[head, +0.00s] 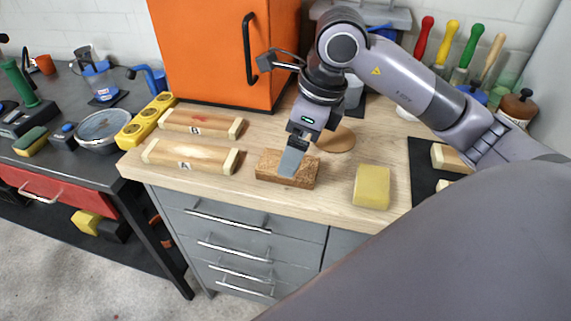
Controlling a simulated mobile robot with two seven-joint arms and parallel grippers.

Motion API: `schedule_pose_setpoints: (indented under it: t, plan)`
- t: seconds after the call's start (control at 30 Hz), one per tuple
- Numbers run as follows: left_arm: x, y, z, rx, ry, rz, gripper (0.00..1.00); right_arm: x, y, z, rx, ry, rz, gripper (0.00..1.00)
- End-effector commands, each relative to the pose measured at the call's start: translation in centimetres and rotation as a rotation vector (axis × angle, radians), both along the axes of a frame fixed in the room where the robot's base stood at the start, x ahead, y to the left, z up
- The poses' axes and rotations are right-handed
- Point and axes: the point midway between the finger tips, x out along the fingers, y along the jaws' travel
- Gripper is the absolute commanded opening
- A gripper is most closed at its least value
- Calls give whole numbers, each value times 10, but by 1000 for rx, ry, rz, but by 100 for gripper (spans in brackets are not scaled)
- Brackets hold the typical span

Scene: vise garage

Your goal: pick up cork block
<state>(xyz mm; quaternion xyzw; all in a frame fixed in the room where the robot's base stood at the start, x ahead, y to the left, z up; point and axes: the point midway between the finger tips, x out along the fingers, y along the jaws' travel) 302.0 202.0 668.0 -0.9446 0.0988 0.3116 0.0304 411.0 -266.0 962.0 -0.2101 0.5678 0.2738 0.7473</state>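The cork block (307,172) is a brown, speckled block lying flat near the front edge of the wooden worktop (225,186). My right gripper (290,164) points down at the middle of the block, and its grey finger overlaps the block's top and near side. The finger hides part of the block. Only one finger shows clearly, so I cannot tell whether the gripper is open or shut, or whether it touches the block. My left gripper is not in view.
A yellow sponge-like block (372,187) lies to the right. Two wooden pieces, A (189,157) and B (201,124), lie to the left beside a yellow level (146,121). An orange cabinet (213,50) stands behind. A round brown disc (337,140) lies behind the block.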

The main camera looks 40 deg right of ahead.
Motion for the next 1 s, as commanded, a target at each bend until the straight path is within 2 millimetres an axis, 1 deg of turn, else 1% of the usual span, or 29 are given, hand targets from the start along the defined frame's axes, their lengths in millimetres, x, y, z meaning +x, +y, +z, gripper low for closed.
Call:
schedule_pose_setpoints:
  t: [0.1,0.23,0.33,0.53,0.57,0.6,0.67,0.7,0.73,0.77,1.0]
  plan:
    - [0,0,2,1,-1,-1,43,4,1,-18,2,7,1,96]
    - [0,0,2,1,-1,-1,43,8,4,-35,2,4,2,96]
    - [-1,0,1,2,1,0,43,9,5,-40,3,2,2,96]
    - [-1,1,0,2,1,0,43,9,5,-41,3,1,2,96]
    - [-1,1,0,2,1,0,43,9,5,-41,3,1,2,92]
    - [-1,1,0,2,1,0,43,9,5,-41,3,1,2,79]
    - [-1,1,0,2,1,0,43,9,5,-41,3,1,2,60]
    - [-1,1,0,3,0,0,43,9,5,-41,3,1,2,47]
    - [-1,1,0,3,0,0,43,9,5,-41,3,1,2,37]
    - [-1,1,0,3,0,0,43,9,5,-40,3,1,2,36]
    - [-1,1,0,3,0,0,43,9,5,-40,3,0,2,35]
